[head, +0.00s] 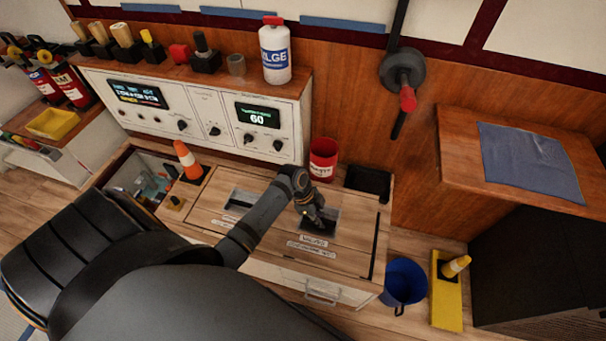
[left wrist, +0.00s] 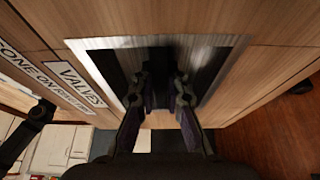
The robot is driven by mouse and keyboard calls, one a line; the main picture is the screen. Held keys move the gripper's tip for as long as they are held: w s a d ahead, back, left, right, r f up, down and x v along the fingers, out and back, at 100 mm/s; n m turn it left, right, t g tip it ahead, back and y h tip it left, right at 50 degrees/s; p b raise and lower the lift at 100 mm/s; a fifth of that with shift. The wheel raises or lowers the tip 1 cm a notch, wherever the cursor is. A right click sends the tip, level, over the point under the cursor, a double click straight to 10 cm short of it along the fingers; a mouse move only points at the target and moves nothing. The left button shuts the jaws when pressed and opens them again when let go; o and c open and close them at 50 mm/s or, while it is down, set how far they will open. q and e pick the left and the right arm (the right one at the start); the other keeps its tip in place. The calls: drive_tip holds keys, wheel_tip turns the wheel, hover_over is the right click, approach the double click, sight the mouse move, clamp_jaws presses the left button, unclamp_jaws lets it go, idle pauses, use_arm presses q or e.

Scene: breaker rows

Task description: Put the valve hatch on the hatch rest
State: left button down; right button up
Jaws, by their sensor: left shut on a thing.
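The valve hatch (head: 349,239) is a light wood panel with a "VALVES" label, lying in the top of the wooden cabinet. In the left wrist view the hatch (left wrist: 265,60) shows a metal-framed dark recess. My left gripper (head: 310,216) reaches down over this recess, and its fingers (left wrist: 162,88) are in it. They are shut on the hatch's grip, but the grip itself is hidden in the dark. I cannot clearly pick out the hatch rest. My right gripper is not in view.
An orange cone (head: 187,160) stands left of the arm and a red bin (head: 323,158) behind the hatch. A blue bucket (head: 404,284) and a yellow stand (head: 447,290) are at the right. A wooden shelf with a blue cloth (head: 530,162) juts out at the far right.

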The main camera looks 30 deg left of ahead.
sight(327, 226)
use_arm(q)
drive_tip(key=w+d+f, duration=0.2)
drive_tip(key=f, duration=0.1)
drive_tip(key=shift+w+f+b, duration=0.1)
drive_tip(key=shift+w+b, duration=0.05)
drive_tip(key=shift+b, duration=0.25)
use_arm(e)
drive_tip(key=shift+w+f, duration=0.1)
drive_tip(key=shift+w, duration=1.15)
use_arm(q)
wheel_tip(327, 226, down, 4)
drive_tip(key=shift+w+d+r+b, duration=0.1)
drive_tip(key=shift+w+r+b, duration=0.1)
drive_tip(key=shift+b, duration=0.4)
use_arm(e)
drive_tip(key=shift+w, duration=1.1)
use_arm(q)
drive_tip(key=c, duration=1.8)
unclamp_jaws()
drive_tip(key=shift+s+f, duration=0.15)
drive_tip(key=shift+c, duration=0.2)
drive_tip(key=o, duration=0.5)
drive_tip(key=shift+c, duration=0.2)
